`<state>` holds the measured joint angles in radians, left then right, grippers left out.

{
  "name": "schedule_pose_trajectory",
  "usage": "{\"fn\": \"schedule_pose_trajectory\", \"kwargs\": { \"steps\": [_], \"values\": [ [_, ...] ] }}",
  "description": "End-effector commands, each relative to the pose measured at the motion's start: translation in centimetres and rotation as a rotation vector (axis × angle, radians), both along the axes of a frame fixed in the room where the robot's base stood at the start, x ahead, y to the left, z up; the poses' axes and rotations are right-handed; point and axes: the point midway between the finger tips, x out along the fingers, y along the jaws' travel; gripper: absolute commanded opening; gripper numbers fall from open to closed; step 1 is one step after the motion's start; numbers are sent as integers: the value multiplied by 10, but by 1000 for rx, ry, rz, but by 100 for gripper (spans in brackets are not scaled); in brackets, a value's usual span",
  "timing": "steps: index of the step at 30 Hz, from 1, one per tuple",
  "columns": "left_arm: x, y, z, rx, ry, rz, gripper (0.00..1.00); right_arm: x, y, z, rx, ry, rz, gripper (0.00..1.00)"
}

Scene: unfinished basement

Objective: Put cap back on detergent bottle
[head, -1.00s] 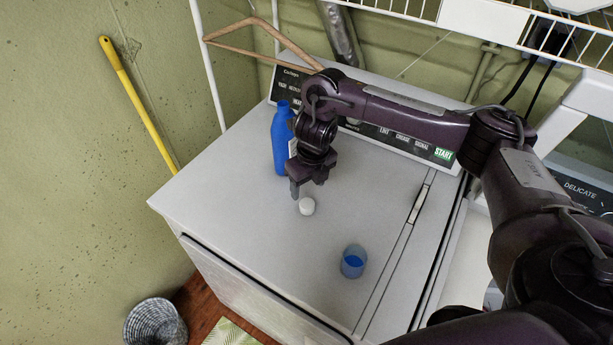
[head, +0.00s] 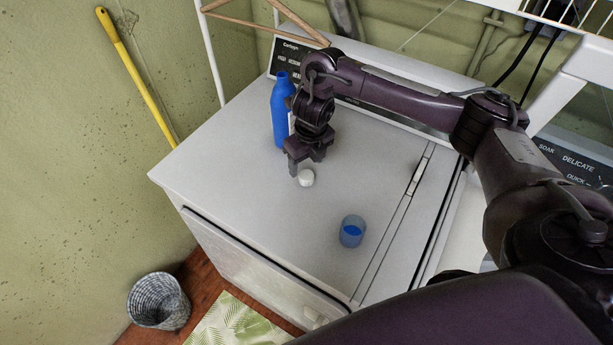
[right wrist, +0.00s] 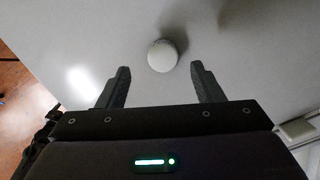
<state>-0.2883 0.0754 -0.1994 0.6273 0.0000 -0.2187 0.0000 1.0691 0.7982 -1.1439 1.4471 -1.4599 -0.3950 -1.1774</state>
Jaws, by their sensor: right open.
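The blue detergent bottle (head: 281,112) stands upright near the back left of the white machine top; my right gripper's wrist hides part of its right side. The white cap (head: 306,177) lies on the machine top in front of the bottle. My right gripper (head: 304,166) is open just above and behind the cap, pointing down. In the right wrist view the cap (right wrist: 162,56) lies just beyond the open fingertips (right wrist: 159,68), roughly centred between them, with nothing held. My left gripper is not in view.
A blue translucent cup (head: 352,231) stands on the machine top (head: 240,185) to the front right of the cap. The control panel (head: 289,61) rises at the back. A woven basket (head: 158,300) is on the floor. The left part of the top is clear.

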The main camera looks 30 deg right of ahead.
Motion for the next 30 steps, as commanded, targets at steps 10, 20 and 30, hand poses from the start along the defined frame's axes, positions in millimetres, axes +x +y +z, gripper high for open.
{"fn": "schedule_pose_trajectory", "kwargs": {
  "steps": [10, 20, 30],
  "values": [
    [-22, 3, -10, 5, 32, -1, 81, 1, -3, -40, 2, 5, -2, 60],
    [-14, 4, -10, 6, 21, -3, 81, 4, -3, -52, -1, 0, 0, 60],
    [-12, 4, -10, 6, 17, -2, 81, 4, -3, -52, -1, 1, 0, 39]
  ]
}}
